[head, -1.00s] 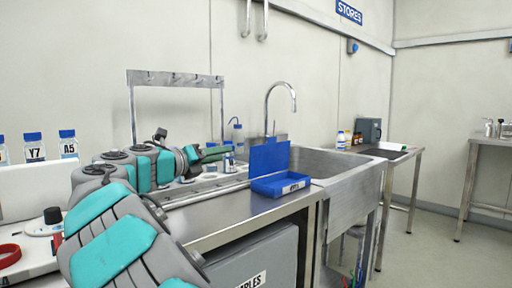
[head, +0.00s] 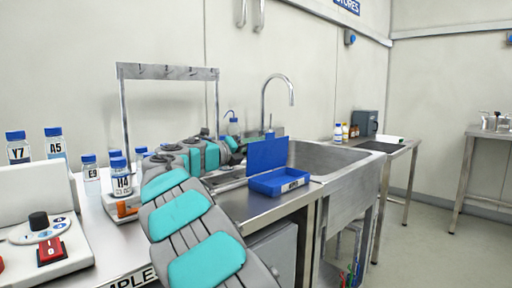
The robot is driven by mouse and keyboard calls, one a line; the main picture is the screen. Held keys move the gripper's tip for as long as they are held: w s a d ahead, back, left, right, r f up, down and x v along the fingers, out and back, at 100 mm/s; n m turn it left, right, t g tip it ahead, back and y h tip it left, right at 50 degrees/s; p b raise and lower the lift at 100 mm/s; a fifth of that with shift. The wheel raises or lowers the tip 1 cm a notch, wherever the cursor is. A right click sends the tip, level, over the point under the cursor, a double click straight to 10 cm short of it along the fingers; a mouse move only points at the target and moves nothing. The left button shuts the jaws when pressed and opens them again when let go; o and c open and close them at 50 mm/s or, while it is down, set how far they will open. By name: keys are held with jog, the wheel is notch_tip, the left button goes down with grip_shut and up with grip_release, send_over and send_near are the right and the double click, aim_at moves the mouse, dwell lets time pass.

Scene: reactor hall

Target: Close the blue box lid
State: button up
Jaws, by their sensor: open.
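My arm reaches across the bench from the lower middle. My gripper (head: 243,145) is just left of and behind the lid, open, with its fingers largely hidden by the lid. I cannot tell whether it touches the lid.
The sink (head: 335,157) with a tall tap (head: 265,105) lies right of the box. A steel rack (head: 168,72) stands behind my arm. Blue-capped bottles (head: 121,178) and a white device with a black knob (head: 40,228) are at left. Bench top in front of the box is clear.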

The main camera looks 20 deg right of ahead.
jog(key=shift+d, duration=0.1)
grip_shut()
jog(key=shift+f, duration=0.1)
jog(key=shift+f, duration=0.2)
dwell(1.1)
